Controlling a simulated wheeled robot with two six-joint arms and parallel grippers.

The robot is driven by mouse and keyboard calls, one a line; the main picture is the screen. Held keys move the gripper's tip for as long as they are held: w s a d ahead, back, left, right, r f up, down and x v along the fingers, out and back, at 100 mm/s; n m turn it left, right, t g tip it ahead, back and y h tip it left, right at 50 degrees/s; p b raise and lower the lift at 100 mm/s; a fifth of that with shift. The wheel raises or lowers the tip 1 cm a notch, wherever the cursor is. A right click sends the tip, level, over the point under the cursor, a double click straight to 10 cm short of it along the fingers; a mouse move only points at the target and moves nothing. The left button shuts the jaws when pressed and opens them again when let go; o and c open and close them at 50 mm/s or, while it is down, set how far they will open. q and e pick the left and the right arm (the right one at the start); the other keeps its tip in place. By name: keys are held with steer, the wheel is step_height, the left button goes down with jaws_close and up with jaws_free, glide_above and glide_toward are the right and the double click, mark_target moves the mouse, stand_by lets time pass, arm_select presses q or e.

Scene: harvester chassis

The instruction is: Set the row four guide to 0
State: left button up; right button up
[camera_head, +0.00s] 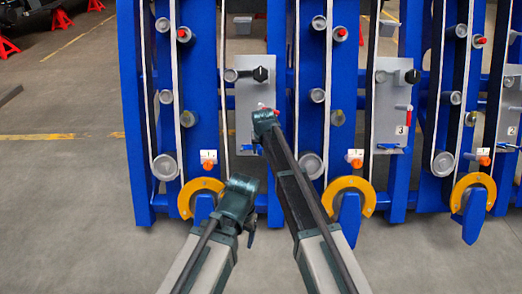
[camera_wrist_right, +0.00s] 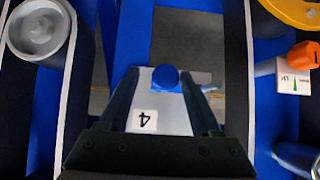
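The row four plate (camera_head: 248,97) is grey, on the blue chassis. Its label "4" (camera_wrist_right: 143,121) shows in the right wrist view. A blue round-ended handle (camera_wrist_right: 166,78) sits at the plate's edge; it partly shows in the head view (camera_head: 247,148). My right gripper (camera_head: 264,124) is in front of the plate; in the wrist view its open fingers (camera_wrist_right: 160,74) stand either side of the handle, contact unclear. A white scale tag (camera_wrist_right: 293,82) with a green mark is beside an orange knob (camera_wrist_right: 303,55); its reading is unclear.
A black knob (camera_head: 261,74) is on the plate's upper part. A yellow ring (camera_head: 201,184) and a grey roller (camera_head: 312,165) flank the area below. Similar rows, one with a "3" plate (camera_head: 392,108), stand to the right.

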steer(key=shift+a+r, duration=0.1)
steer(key=shift+r, duration=0.1)
steer(key=p+v, duration=1.2)
steer(key=v, duration=0.1)
steer(key=shift+s+r+p, duration=0.15)
steer(key=shift+p, duration=0.25)
steer(key=s+d+f+g, duration=0.1)
steer(key=s+d, duration=0.4)
steer(key=s, duration=0.4)
steer(key=s+d+g, duration=0.1)
steer(key=s+d, duration=0.4)
steer(key=s, duration=0.4)
steer(key=s+d+f+g, duration=0.1)
steer(key=s+d+g, duration=0.1)
steer(key=s+d, duration=0.55)
steer(key=s+a+n+h, duration=0.1)
steer(key=s+a+n, duration=0.45)
steer(key=a, duration=0.75)
step_height(320, 180, up, 29)
steer(key=m+p, duration=0.1)
steer(key=p, duration=2.7)
steer(key=shift+s+m+g, duration=0.3)
steer(key=shift+s+m, duration=0.05)
steer(key=shift+s, duration=0.05)
